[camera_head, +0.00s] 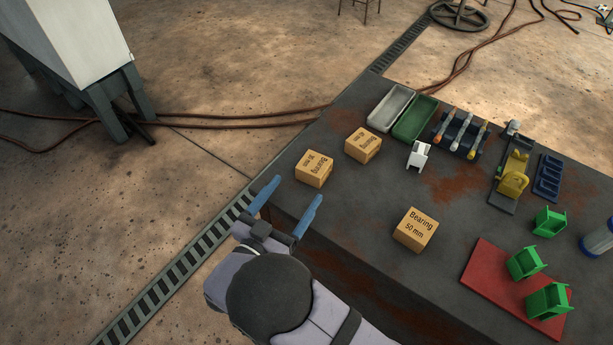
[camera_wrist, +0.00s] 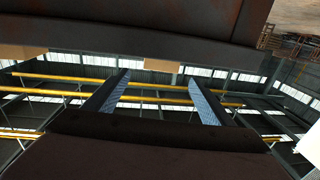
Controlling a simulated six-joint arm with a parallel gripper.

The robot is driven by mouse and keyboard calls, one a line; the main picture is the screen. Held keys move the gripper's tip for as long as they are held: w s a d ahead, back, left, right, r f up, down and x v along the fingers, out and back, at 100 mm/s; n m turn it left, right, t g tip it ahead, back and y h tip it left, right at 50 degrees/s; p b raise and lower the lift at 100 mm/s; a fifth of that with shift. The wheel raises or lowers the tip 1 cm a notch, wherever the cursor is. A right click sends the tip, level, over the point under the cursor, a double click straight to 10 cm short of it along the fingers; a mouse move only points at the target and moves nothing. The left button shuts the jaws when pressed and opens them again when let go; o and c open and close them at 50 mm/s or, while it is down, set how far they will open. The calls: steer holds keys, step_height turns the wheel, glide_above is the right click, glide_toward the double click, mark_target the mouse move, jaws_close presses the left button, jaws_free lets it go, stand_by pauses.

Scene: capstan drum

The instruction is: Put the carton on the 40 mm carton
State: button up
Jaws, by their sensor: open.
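Three tan cardboard cartons stand on the dark table in the head view. The front carton (camera_head: 416,231) reads "Bearing 50 mm". The left carton (camera_head: 314,169) and the back carton (camera_head: 363,145) carry "Bearing" labels turned upside down; their sizes are too small to read surely. My gripper (camera_head: 296,190) has blue fingers, spread apart and empty, at the table's left edge just in front of the left carton. In the wrist view my gripper (camera_wrist: 157,78) is open with nothing between its fingers. Two tan patches at the table's edge there look like parts of cartons.
A yellow fixture (camera_head: 513,178), green holders (camera_head: 525,263) and a red mat (camera_head: 490,280) lie right. The table between cartons is clear.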

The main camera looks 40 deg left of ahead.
mark_target(314, 167)
steer(key=shift+w, duration=0.1)
steer(key=w+g, duration=0.2)
steer(key=shift+w+a+r+g+h, duration=0.1)
steer(key=shift+w+r+g+h, duration=0.2)
steer(key=shift+w+r+h, duration=0.1)
steer(key=shift+w+a+r+g, duration=0.25)
steer(key=shift+w+g, duration=0.25)
steer(key=shift+g, duration=0.4)
steer(key=shift+p+x, duration=0.7)
steer(key=shift+x, duration=3)
steer(key=shift+a, duration=0.1)
steer(key=shift+c, duration=0.7)
steer(key=c, duration=1.2)
steer(key=shift+r, duration=0.15)
